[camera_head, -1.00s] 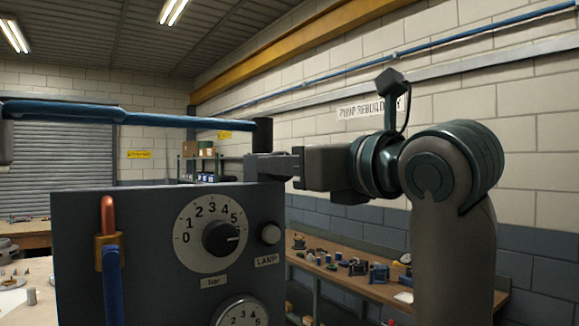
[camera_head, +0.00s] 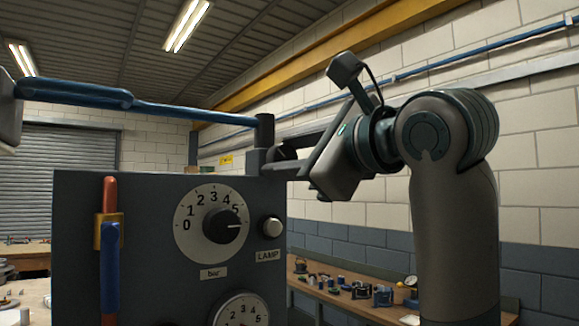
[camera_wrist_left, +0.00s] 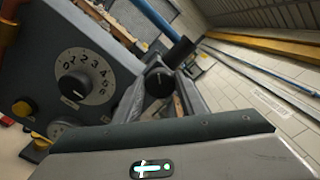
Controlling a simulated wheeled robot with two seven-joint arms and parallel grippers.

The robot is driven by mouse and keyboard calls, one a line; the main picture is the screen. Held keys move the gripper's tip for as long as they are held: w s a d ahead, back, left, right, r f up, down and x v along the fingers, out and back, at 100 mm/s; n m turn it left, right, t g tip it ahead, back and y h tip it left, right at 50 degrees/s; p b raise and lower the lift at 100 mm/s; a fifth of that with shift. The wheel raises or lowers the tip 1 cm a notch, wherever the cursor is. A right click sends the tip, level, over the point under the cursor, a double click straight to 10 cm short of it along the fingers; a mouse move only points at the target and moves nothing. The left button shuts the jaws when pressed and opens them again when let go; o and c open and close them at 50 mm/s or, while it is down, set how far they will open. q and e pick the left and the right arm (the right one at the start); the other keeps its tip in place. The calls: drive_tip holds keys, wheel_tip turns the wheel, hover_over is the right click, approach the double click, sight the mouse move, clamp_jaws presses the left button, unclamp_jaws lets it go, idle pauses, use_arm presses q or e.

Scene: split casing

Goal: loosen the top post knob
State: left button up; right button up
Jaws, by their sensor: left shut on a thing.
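The top post knob is black and round; it shows between my finger pads in the left wrist view (camera_wrist_left: 159,82). In the head view it is a dark shape (camera_head: 283,153) beside the dark post (camera_head: 264,132) at the top right corner of the grey panel box. My left gripper (camera_head: 282,163) reaches it from the right and is shut on it; it is rolled, with its body tilted. The left gripper also shows in the wrist view (camera_wrist_left: 162,95). The fingers partly hide the knob in the head view. My right gripper is not in view.
The panel (camera_head: 150,240) carries a dial knob (camera_head: 222,228), a lamp button (camera_head: 272,227), a lower dial (camera_head: 241,312) and a red-and-blue lever (camera_head: 110,250). A blue pipe (camera_head: 180,112) runs left from the post. A bench with small parts (camera_head: 350,300) stands behind.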

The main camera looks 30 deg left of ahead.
use_arm(q)
drive_tip(key=n+b, duration=0.1)
drive_tip(key=n, duration=0.3)
drive_tip(key=shift+f, duration=0.15)
drive_tip(key=shift+n+b, duration=0.6)
drive_tip(key=shift+n, duration=1.1)
drive_tip(key=o, duration=0.8)
drive_tip(key=shift+o, duration=1.1)
drive_tip(key=shift+a, duration=0.15)
